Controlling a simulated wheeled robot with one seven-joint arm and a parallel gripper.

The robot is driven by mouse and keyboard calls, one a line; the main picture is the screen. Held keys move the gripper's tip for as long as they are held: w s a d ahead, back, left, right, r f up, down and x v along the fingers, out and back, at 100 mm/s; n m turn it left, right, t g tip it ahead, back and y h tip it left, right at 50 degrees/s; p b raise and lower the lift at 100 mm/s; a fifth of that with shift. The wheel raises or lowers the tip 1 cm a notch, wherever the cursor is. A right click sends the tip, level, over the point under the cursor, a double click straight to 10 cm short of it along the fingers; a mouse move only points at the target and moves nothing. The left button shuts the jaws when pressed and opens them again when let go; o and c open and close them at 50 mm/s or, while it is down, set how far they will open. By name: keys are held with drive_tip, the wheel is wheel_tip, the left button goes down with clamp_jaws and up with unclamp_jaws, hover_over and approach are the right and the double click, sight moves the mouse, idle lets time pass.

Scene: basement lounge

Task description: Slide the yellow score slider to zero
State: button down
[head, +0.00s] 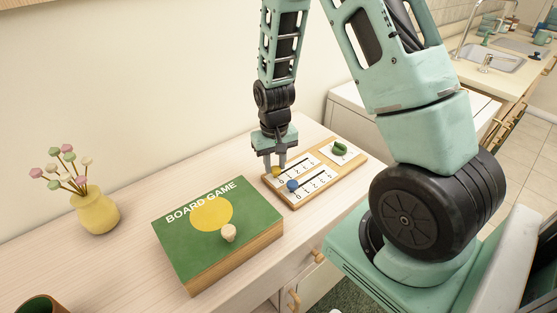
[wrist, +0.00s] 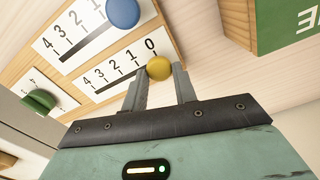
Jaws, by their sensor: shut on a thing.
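The yellow score slider knob (wrist: 159,68) is a small ball at the 0 end of its numbered strip (wrist: 122,68), right beside the 0 in the wrist view. In the head view the yellow knob (head: 276,171) shows just under my gripper. My gripper (head: 275,170) points down at the wooden score board (head: 294,207). In the wrist view its two fingers (wrist: 160,78) stand on either side of the yellow knob and hold it. The slot under the knob is partly hidden by the fingers.
A blue slider knob (head: 292,186) sits on the neighbouring strip. A green knob (head: 340,149) is on a separate white plate of the board. A green board game box (head: 190,238) with a cream peg (head: 229,232) lies left. A yellow flower vase (head: 95,210) stands further left.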

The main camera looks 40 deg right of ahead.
sight(273, 168)
drive_tip(key=c, duration=1.1)
unclamp_jaws()
drive_tip(key=shift+a, duration=0.35)
drive_tip(key=shift+d, duration=0.1)
drive_tip(key=shift+r, duration=0.5)
wheel_tip(273, 168, up, 16)
drive_tip(key=shift+r, duration=0.25)
drive_tip(key=s+a+n, duration=0.3)
drive_tip(key=s+a, duration=0.1)
drive_tip(key=a, duration=0.4)
drive_tip(key=s+a+n, duration=0.3)
drive_tip(key=a, duration=0.5)
drive_tip(key=s+a+n, duration=0.5)
drive_tip(key=s+a, duration=0.3)
drive_tip(key=s, duration=0.5)
drive_tip(key=shift+a+y, duration=0.3)
